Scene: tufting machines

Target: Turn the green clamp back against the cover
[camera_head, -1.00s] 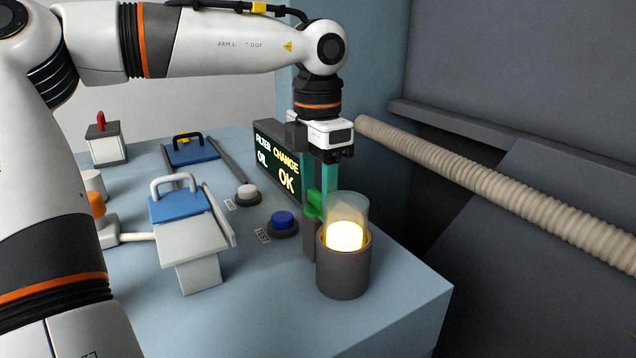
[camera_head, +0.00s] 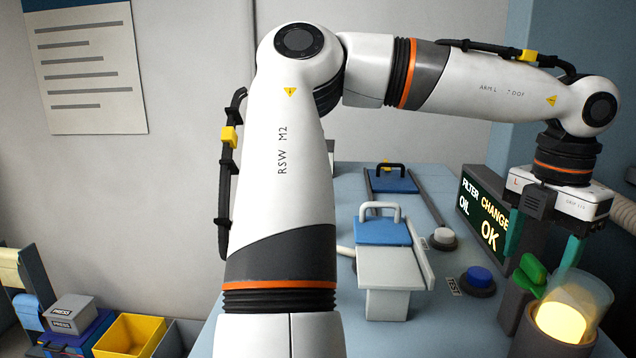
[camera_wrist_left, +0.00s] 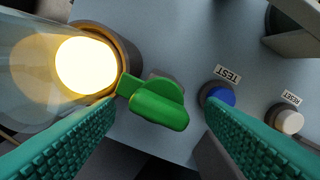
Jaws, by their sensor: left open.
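The green clamp (camera_head: 530,272) stands on a dark post beside the clear cover (camera_head: 590,291), which sits over a lit yellow lamp. In the left wrist view the clamp (camera_wrist_left: 160,106) has its narrow end toward the cover (camera_wrist_left: 28,62) and its broad part pointing away. I cannot tell whether clamp and cover touch. My left gripper (camera_head: 543,252) is open above the clamp, fingers pointing down. In the wrist view its teal fingers (camera_wrist_left: 160,112) lie on either side of the clamp, apart from each other. My right gripper is out of view.
A blue TEST button (camera_head: 479,277) and a white RESET button (camera_head: 444,236) are left of the clamp. A lit sign (camera_head: 484,214) reads FILTER CHANGE, OIL, OK. A blue-topped press (camera_head: 383,231) stands further left. A yellow bin (camera_head: 130,335) is at lower left.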

